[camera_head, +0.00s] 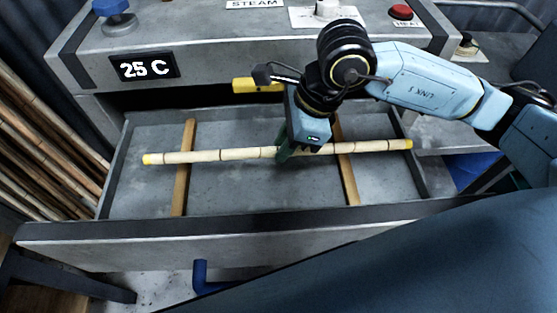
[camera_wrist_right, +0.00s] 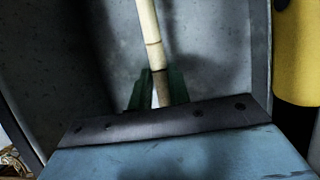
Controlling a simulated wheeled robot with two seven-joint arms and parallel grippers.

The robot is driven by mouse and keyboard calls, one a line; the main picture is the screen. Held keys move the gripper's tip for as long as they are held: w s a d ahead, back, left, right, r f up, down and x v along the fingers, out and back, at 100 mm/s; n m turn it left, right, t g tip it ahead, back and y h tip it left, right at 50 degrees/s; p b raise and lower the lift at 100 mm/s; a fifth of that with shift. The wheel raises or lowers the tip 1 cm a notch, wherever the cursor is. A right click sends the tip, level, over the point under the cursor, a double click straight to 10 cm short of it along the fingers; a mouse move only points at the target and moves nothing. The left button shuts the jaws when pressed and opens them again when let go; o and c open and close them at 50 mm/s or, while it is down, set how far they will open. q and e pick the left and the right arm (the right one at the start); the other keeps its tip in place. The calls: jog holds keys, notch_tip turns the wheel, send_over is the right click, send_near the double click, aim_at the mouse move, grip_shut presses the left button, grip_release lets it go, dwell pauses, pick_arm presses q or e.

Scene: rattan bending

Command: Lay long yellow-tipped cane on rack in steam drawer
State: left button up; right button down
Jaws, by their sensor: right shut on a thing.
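The long yellow-tipped cane (camera_head: 225,154) lies level across the open steam drawer (camera_head: 120,232), over the two wooden bars of the rack, the left bar (camera_head: 183,170) and the right bar (camera_head: 348,178). Whether it touches the bars is hard to tell. My right gripper (camera_head: 284,153) is shut on the cane near its middle, with green fingers around it. In the right wrist view the cane (camera_wrist_right: 150,40) runs up from between the fingers (camera_wrist_right: 159,88). My left gripper is not in view.
The steam cabinet stands behind the drawer, with a display (camera_head: 144,67) reading 25 C and a red button (camera_head: 401,12). A yellow bar (camera_head: 258,85) is behind my right gripper. Several canes (camera_head: 40,145) lean at the left. The drawer floor is otherwise clear.

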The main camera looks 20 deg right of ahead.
jog(key=shift+w+f, duration=0.1)
jog(key=shift+f, duration=2.6)
jog(key=shift+f, duration=0.1)
jog(key=c, duration=1.3)
grip_release()
jog(key=v, duration=1.2)
